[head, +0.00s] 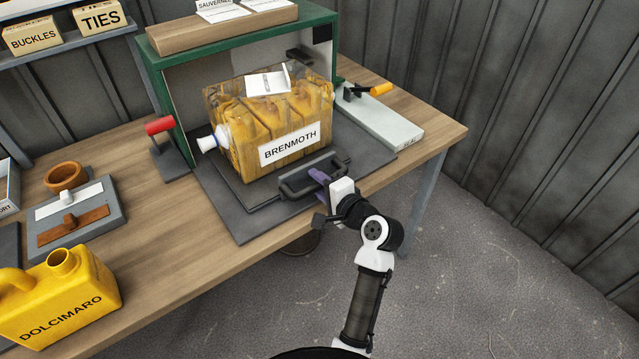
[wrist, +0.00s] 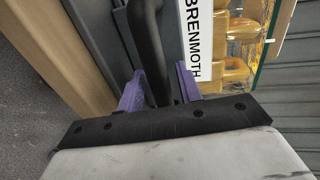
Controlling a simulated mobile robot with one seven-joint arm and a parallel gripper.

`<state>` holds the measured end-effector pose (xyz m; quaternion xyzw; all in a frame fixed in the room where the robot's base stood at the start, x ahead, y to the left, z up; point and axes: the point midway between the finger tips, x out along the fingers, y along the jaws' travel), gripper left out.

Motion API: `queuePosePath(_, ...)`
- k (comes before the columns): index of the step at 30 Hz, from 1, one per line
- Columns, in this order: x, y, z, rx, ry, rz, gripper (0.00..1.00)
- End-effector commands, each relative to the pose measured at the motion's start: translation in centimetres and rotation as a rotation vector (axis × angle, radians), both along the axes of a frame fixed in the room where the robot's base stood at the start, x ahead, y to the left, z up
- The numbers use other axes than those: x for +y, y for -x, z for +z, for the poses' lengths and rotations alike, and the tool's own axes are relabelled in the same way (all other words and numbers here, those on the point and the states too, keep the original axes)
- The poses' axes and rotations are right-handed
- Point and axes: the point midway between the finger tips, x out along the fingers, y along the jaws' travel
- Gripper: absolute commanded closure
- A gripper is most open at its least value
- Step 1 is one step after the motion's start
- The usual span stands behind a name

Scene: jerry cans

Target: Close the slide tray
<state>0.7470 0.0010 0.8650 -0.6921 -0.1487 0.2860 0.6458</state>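The slide tray (head: 262,192) is a dark grey flat plate on the bench, pulled partly out of a green-framed box (head: 160,88). A wood-coloured, glossy jerry can (head: 240,150) labelled BRENMOTH lies on it, its white spout to the left. The tray's front has a black bar handle (head: 312,178), also in the wrist view (wrist: 150,50). My gripper (head: 320,177) is at this handle. The tray's inner end is hidden by the can.
A red-handled lever (head: 160,127) stands left of the box and an orange-handled clamp (head: 380,90) on a pale plate to the right. A yellow DOLCIMARO can (head: 62,300) and a clay ring (head: 66,176) are on the left. The bench's front edge runs below my gripper.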

Motion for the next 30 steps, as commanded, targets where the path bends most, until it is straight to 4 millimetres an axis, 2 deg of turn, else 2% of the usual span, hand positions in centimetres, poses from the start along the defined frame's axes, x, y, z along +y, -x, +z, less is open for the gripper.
queuePosePath(1,0.0,0.0,0.0,0.000,0.000,0.000,0.72)
queuePosePath(8,0.0,0.0,0.0,0.000,0.000,0.000,1.00)
queuePosePath(14,0.0,0.0,0.0,0.000,0.000,0.000,1.00)
queuePosePath(17,0.5,-0.6,0.1,0.000,0.000,0.002,1.00)
queuePosePath(20,1.7,-2.4,0.3,0.000,-0.002,0.004,1.00)
queuePosePath(27,5.9,-8.1,0.2,0.000,-0.001,0.003,1.00)
queuePosePath(30,7.2,-10.0,0.1,-0.001,-0.001,0.002,1.00)
